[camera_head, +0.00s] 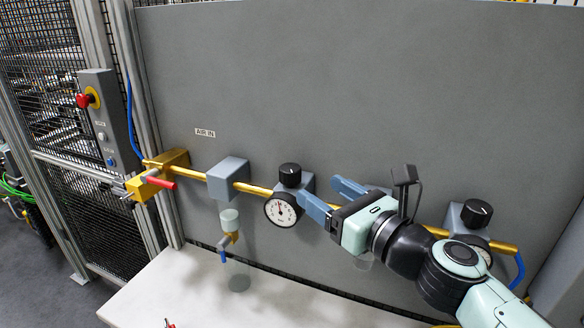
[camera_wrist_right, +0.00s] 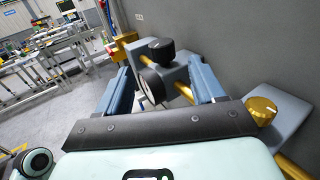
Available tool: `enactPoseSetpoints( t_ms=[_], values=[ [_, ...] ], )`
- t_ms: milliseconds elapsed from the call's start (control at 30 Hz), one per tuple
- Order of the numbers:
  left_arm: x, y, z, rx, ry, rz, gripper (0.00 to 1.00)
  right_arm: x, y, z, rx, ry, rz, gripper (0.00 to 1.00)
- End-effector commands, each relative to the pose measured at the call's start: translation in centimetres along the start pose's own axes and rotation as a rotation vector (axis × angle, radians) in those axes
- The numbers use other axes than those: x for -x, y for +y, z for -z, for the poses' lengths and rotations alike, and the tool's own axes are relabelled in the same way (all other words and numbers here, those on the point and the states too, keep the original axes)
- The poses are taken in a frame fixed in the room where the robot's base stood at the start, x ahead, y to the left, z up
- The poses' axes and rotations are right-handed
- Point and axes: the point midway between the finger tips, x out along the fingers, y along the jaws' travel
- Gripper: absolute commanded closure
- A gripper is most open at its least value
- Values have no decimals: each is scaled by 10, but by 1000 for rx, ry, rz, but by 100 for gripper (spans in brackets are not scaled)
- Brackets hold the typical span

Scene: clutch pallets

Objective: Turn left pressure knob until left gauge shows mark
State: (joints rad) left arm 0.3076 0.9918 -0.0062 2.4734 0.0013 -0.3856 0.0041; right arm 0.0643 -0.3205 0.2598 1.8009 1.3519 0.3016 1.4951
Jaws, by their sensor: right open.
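The left pressure knob (camera_head: 290,174) is black with a white line and sits on top of a blue-grey regulator block. The left gauge (camera_head: 281,209) has a white round dial below it; its needle looks roughly upright, and its mark is too small to make out. My right gripper (camera_head: 320,194) is open and empty, just right of the left regulator, with its fingers pointing at it. In the right wrist view the knob (camera_wrist_right: 161,50) stands ahead, beyond and between the open fingers (camera_wrist_right: 160,85). The gauge (camera_wrist_right: 149,85) is seen nearly edge-on there. My left gripper is not in view.
A yellow pipe (camera_head: 255,189) runs along the grey panel (camera_head: 350,80). A right knob (camera_head: 477,212) stands behind my right arm, its gauge partly hidden. A yellow valve with a red handle (camera_head: 160,183) and a filter bowl (camera_head: 230,220) are left. A white table (camera_head: 190,285) lies below.

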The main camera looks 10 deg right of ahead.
Motion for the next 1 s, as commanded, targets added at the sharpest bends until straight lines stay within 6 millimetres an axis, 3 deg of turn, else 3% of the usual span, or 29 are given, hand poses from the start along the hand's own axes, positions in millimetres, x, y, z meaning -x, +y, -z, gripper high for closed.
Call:
enactPoseSetpoints(
  t_ms=[200,400,600,900,933,1000],
  values=[
    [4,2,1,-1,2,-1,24,-50,0,0,-5,2,-3,32],
    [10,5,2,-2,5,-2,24,-84,0,-1,-3,0,-3,32],
    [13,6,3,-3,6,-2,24,-100,0,-1,0,0,-1,32],
    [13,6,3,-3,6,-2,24,-103,0,0,0,0,0,32],
    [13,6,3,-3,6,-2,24,-103,0,0,0,0,0,35],
    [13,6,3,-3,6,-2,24,-103,0,0,-1,0,0,58]
  ],
)
